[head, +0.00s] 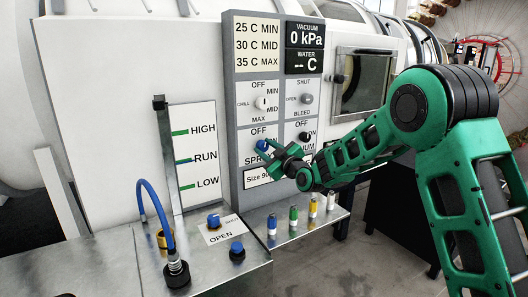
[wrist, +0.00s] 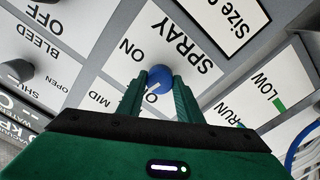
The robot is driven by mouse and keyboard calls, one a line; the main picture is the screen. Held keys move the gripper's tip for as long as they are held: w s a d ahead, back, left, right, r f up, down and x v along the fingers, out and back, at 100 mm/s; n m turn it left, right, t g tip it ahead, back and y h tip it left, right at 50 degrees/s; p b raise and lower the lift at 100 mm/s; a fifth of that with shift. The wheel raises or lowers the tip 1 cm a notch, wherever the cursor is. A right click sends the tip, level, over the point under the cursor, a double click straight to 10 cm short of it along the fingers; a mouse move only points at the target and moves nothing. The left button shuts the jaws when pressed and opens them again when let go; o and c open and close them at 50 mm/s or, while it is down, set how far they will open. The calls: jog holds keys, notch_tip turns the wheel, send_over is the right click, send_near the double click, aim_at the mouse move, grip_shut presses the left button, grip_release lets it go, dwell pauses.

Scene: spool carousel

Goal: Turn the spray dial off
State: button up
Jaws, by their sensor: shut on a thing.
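The spray dial is a round blue knob (head: 262,145) low on the left column of the grey control panel. Its plate reads OFF above, ON to the right and SPRAY below. My green gripper (head: 268,147) reaches it from the right in the head view. In the wrist view the blue knob (wrist: 156,80) sits between the two fingers (wrist: 159,84), which are closed on its sides. A pale pointer mark shows on the knob, partly hidden by the fingers, and I cannot tell its exact setting.
A chill knob (head: 262,103) sits above the dial, and bleed (head: 306,99) and vacuum (head: 304,137) knobs sit to the right. A steel shelf (head: 290,242) below holds several small bottles, blue knobs and a blue hose (head: 152,205).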

jog(key=shift+f+n, duration=0.2)
jog(key=shift+n, duration=1)
jog(key=shift+s+a, duration=0.1)
jog(key=o, duration=1)
jog(key=shift+o, duration=0.2)
jog(key=shift+r, duration=0.1)
jog(key=v, duration=1)
jog(key=shift+s+d, duration=0.15)
jog(key=shift+d, duration=0.2)
jog(key=shift+d, duration=0.1)
